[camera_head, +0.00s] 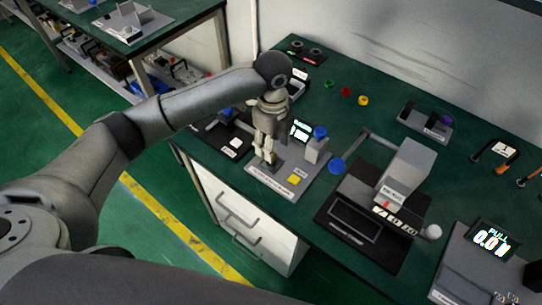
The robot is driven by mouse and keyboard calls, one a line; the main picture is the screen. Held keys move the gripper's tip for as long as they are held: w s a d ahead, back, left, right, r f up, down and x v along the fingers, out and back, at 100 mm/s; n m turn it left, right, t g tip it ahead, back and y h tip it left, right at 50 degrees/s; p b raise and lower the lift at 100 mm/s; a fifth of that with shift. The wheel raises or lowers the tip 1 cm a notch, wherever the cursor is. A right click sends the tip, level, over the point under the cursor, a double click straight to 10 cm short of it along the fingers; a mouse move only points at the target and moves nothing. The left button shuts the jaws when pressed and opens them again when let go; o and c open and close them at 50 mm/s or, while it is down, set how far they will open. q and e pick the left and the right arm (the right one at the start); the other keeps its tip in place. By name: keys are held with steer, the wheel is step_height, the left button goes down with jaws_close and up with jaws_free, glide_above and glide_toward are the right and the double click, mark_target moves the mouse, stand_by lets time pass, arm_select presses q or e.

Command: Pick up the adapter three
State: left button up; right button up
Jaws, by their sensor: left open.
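My left gripper (265,158) points down over the left part of a light grey labelled station plate (315,185) on the green table. Its fingers are open, with the tips close above a small dark grey part (271,167) on the plate; I cannot tell whether they touch it. The gripper hides some of that spot. I cannot read a label that says which piece is adapter three. A grey holder (421,124) with a dark and a purple piece stands farther back to the right. My right gripper is not in view.
A pull meter (490,242) is at the lower right. Green, red and yellow rings (346,92) lie behind.

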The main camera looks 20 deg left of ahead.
arm_select(q)
steer(key=shift+f, duration=0.9)
steer(key=f, duration=0.1)
steer(key=f+p, duration=0.1)
steer(key=f, duration=0.1)
steer(key=w+f, duration=0.1)
steer(key=shift+a+f+p, duration=0.3)
steer(key=shift+a+p, duration=0.1)
steer(key=shift+f, duration=0.35)
steer(key=c, duration=1)
jaws_close()
steer(key=shift+r, duration=0.1)
